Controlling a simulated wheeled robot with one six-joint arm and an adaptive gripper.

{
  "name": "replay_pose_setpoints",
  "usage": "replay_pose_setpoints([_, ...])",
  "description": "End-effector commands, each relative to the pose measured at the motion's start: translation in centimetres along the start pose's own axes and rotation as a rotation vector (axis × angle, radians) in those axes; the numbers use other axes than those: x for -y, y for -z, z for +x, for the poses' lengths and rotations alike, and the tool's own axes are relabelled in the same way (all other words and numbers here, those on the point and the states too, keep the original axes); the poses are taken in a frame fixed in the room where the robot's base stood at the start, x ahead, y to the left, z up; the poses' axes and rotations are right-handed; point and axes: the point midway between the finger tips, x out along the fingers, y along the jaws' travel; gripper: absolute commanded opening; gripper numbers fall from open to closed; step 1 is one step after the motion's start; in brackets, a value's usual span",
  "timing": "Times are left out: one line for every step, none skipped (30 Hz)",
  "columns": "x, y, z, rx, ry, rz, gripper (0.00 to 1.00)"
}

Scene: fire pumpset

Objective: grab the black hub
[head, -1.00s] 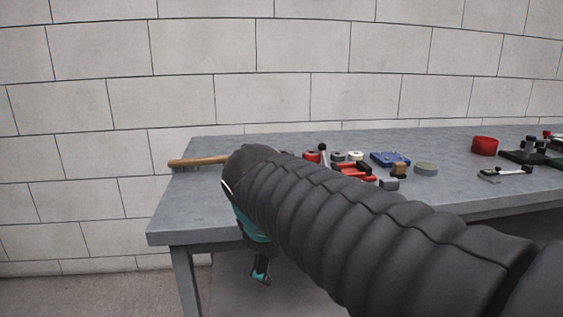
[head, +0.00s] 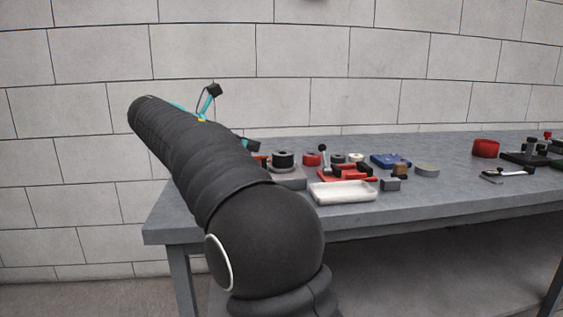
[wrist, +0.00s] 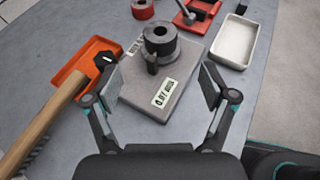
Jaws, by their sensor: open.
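The black hub (head: 283,158) is a short dark ring-shaped piece with a central hole. It stands on a grey block (head: 291,180) near the left part of the bench. In the wrist view the hub (wrist: 163,44) sits on the far part of the labelled grey block (wrist: 165,92), with a dark upright piece at its near side. My gripper (wrist: 160,86) is open and empty, its two fingers spread either side of the block in the picture, with the hub ahead between them. In the head view my gripper (head: 232,118) is above and left of the hub.
A hammer with a wooden handle (wrist: 45,122) lies over an orange tray (wrist: 72,72) at left. A white tray (wrist: 236,42) stands at right. A red ring (wrist: 142,9) and a red fixture (wrist: 196,13) lie beyond. The bench (head: 420,199) is clear toward its front right.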

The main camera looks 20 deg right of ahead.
Motion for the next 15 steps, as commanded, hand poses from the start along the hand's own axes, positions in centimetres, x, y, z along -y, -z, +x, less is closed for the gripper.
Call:
replay_pose_setpoints([0.1,0.0,0.8,0.001,0.003,0.000,0.83])
replay_pose_setpoints([0.1,0.1,1.3,0.001,0.004,0.000,0.83])
replay_pose_setpoints([0.1,0.1,2.0,0.001,0.004,0.001,0.83])
replay_pose_setpoints([0.1,0.1,2.6,0.000,0.004,0.001,0.83])
replay_pose_setpoints([0.1,0.1,3.2,0.000,0.004,0.002,0.83])
replay_pose_setpoints([0.1,0.1,3.9,0.000,0.004,0.002,0.83])
replay_pose_setpoints([0.1,0.1,4.5,0.000,0.003,0.002,0.83])
replay_pose_setpoints([0.1,0.1,5.0,0.000,0.004,0.002,0.83])
replay_pose_setpoints([0.1,0.1,5.7,0.000,0.004,0.002,0.83])
replay_pose_setpoints([0.1,0.1,6.1,0.000,0.003,0.002,0.83])
replay_pose_setpoints([0.1,0.1,6.5,0.000,0.002,0.002,0.83])
replay_pose_setpoints([0.1,0.1,7.0,-0.001,0.003,0.002,0.83])
replay_pose_setpoints([0.1,0.1,7.2,-0.001,0.002,0.002,0.83])
replay_pose_setpoints([0.1,0.1,7.5,-0.001,0.001,0.002,0.83])
replay_pose_setpoints([0.1,0.1,7.7,-0.001,0.000,0.002,0.83])
